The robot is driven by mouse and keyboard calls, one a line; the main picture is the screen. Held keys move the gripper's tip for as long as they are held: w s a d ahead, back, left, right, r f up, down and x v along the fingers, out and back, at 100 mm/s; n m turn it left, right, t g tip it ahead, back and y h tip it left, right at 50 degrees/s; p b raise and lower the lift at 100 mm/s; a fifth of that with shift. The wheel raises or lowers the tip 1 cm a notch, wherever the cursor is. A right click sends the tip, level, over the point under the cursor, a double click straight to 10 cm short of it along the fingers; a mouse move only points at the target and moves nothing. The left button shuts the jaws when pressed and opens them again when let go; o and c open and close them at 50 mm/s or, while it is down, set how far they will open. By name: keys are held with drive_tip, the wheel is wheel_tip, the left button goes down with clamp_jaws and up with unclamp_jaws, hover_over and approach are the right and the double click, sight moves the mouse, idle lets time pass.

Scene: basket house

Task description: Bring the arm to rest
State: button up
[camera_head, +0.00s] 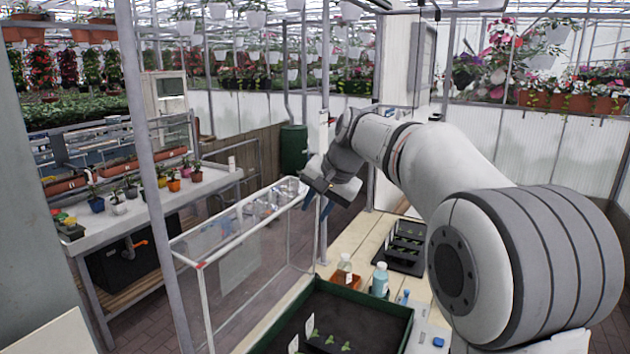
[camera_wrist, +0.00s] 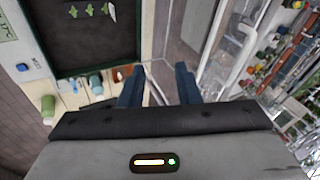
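My gripper (camera_head: 317,204) hangs at the end of my raised arm, left of the arm's large shoulder joint, in the head view. It is above the right end of the clear glass case (camera_head: 235,245) and left of the wooden bench top (camera_head: 345,245). In the wrist view my gripper (camera_wrist: 160,82) shows two blue fingers standing well apart, with nothing between them. It is open and empty, and no contact with anything shows.
A dark green-rimmed tray (camera_head: 402,309) with small seedlings stands on the bench at the front. Small bottles (camera_head: 380,280) and a black seedling tray (camera_head: 405,262) stand beyond it. A table with several potted plants (camera_head: 140,212) is at left. Metal posts (camera_head: 150,170) rise nearby.

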drive_tip(key=s+d+f+n+h+b, duration=0.1)
drive_tip(key=s+d+f, duration=0.4)
drive_tip(key=s, duration=0.6)
drive_tip(key=s+d+f+n+h+b, duration=0.1)
drive_tip(key=s+d+f, duration=0.3)
drive_tip(key=s+f, duration=0.3)
drive_tip(key=s+d+f+n+g+h+b, duration=0.1)
drive_tip(key=s+d+f, duration=0.4)
drive_tip(key=s, duration=0.9)
drive_tip(key=shift+s+d+f+n+h+b, duration=0.35)
drive_tip(key=shift+f+n+h, duration=0.25)
drive_tip(key=shift+f, duration=0.35)
